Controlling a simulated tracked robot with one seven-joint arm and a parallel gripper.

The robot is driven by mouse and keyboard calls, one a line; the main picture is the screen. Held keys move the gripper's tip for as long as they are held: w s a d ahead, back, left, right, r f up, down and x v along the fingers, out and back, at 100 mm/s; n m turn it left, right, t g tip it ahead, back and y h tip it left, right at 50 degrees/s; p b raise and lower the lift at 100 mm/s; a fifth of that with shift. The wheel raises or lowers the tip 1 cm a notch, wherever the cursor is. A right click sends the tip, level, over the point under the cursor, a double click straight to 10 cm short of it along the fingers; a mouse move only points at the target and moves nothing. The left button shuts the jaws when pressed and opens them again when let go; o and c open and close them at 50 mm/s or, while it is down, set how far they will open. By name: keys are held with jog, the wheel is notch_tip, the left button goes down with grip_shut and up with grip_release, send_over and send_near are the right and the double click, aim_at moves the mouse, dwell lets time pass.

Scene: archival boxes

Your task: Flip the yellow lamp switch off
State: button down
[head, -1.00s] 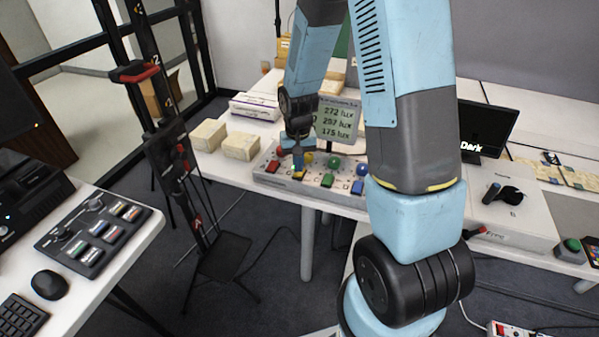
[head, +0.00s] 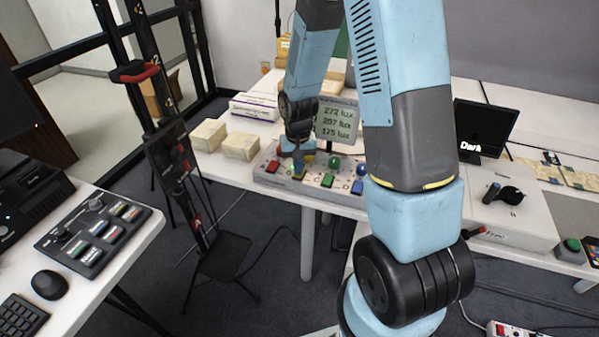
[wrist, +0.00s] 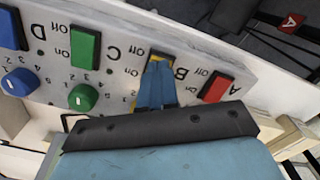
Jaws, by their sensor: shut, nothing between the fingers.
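The grey switch panel (head: 343,191) has coloured rocker switches with a dial for each. The yellow switch (head: 298,173) is marked B and sits between the red and green ones. In the wrist view only slivers of the yellow switch (wrist: 161,55) show around my fingers. My gripper (head: 298,167) is shut with its blue fingertips at the yellow switch, covering most of it. In the wrist view my gripper (wrist: 155,82) points at it; I cannot tell whether it touches or which way the switch is tipped.
The red switch (wrist: 216,87) and green switch (wrist: 86,49) stand close on either side. A lux display (head: 336,122) stands behind the panel. Cream boxes (head: 241,146) lie left of it. A black screen (head: 486,130) reading "Dark" stands to the right.

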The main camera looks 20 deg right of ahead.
jog(key=shift+f, duration=0.15)
jog(key=shift+r, duration=3.5)
jog(key=s+d+r+t, duration=0.1)
jog(key=s+r, duration=0.3)
jog(key=r, duration=0.5)
jog(key=s+d+r+t, duration=0.2)
jog(key=s+r, duration=0.2)
jog(key=r, duration=0.4)
jog(key=s+d+r+n+t, duration=0.1)
jog(key=s+r+t, duration=0.1)
jog(key=s+r, duration=0.8)
jog(key=s, duration=0.3)
jog(key=shift+s+d+t, duration=0.15)
jog(key=shift+d+t, duration=0.15)
jog(key=shift+d, duration=0.05)
jog(key=shift+r, duration=0.1)
